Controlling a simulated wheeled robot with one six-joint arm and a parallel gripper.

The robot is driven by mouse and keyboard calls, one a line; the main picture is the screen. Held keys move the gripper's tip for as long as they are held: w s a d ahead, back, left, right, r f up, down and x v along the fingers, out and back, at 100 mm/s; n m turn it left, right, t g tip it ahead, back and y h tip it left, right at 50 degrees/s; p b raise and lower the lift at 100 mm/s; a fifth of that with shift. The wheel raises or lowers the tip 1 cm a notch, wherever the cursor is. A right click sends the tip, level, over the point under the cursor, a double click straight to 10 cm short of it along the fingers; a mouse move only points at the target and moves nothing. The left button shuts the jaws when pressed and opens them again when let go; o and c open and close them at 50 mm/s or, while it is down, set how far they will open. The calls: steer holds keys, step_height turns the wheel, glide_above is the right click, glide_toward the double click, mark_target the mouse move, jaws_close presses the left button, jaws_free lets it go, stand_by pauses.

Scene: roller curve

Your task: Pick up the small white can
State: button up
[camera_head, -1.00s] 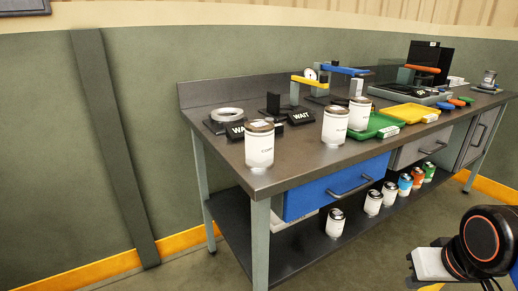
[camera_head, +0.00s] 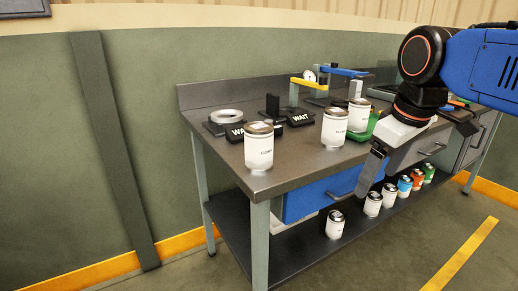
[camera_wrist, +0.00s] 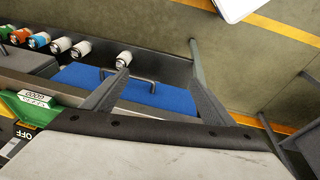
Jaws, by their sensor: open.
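Three small white cans with dark lids stand upright on the lower shelf: a front one (camera_head: 335,224), a middle one (camera_head: 373,204) and a rear one (camera_head: 389,195). In the wrist view, the one nearest the fingers (camera_wrist: 123,60) stands just beyond the left fingertip, with the others (camera_wrist: 81,49) (camera_wrist: 60,46) further left. My gripper (camera_head: 417,157) is open and empty in front of the bench, apart from the cans. In the wrist view its fingers (camera_wrist: 158,75) frame the blue drawer. Which white can is meant is not clear.
Blue, orange and green cans (camera_head: 404,186) (camera_head: 417,180) (camera_head: 429,174) continue the shelf row. The floor in front is clear.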

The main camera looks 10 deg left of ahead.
steer(key=w+a+r+n+g, duration=0.2)
steer(key=w+a+r+n, duration=0.45)
steer(key=a+r, duration=0.45)
step_height(320, 180, up, 7)
steer(key=n+g, duration=0.1)
steer(key=n, duration=0.6)
glide_above(259, 125)
steer(key=shift+h, duration=0.4)
step_height(259, 125, down, 12)
steer(key=shift+s+r, duration=0.1)
steer(key=shift+s, duration=0.05)
steer(key=shift+s+f, duration=0.15)
steer(key=shift+f, duration=1.2)
steer(key=shift+s+f, duration=0.1)
steer(key=shift+f, duration=1.25)
steer(key=c, duration=1.4)
